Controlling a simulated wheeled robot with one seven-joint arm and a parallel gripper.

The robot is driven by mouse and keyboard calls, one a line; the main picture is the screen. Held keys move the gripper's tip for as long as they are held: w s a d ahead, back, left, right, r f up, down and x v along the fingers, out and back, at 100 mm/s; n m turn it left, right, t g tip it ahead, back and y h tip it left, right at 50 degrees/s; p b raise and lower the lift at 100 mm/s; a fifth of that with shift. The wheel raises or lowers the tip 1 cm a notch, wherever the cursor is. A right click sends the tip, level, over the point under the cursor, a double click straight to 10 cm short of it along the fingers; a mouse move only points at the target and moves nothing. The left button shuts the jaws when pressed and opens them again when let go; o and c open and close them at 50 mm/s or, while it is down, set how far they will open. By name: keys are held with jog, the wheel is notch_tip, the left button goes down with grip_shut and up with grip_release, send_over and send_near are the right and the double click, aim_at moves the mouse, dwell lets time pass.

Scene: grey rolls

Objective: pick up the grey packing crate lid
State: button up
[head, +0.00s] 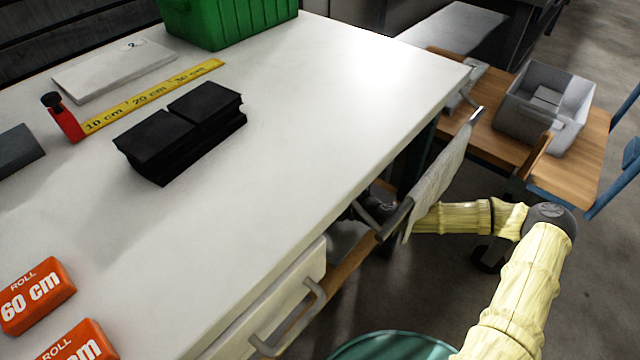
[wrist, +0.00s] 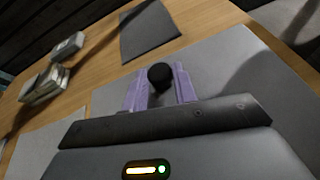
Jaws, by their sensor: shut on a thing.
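In the wrist view the grey packing crate lid (wrist: 225,70) is a large flat grey panel with a round black knob (wrist: 160,76) standing up from it. My gripper (wrist: 158,84) has its two purple fingers shut on this knob, one on each side. The lid's near part is hidden behind the gripper body. Whether the lid is clear of the wooden surface under it, I cannot tell. In the head view my gripper (head: 370,212) is a small dark shape just past the white table's right edge, partly hidden. I cannot make out the lid there.
The white table (head: 300,150) stands beside my arm, with a handled drawer (head: 290,305) at its front. A grey crate (head: 545,105) stands on wood at right. Bundles (wrist: 48,82) and a dark sheet (wrist: 147,30) lie around the lid.

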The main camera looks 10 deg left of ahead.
aim_at(341, 237)
jog(key=s+d+p, duration=0.1)
jog(key=s+d, duration=0.1)
jog(key=d, duration=0.1)
jog(key=s+d+p, duration=0.1)
jog(key=s+d, duration=0.2)
jog(key=d, duration=0.1)
jog(key=s+d+p, duration=0.2)
jog(key=s+d, duration=0.1)
jog(key=d, duration=0.1)
jog(key=shift+s+d, duration=0.15)
jog(key=shift+s, duration=0.05)
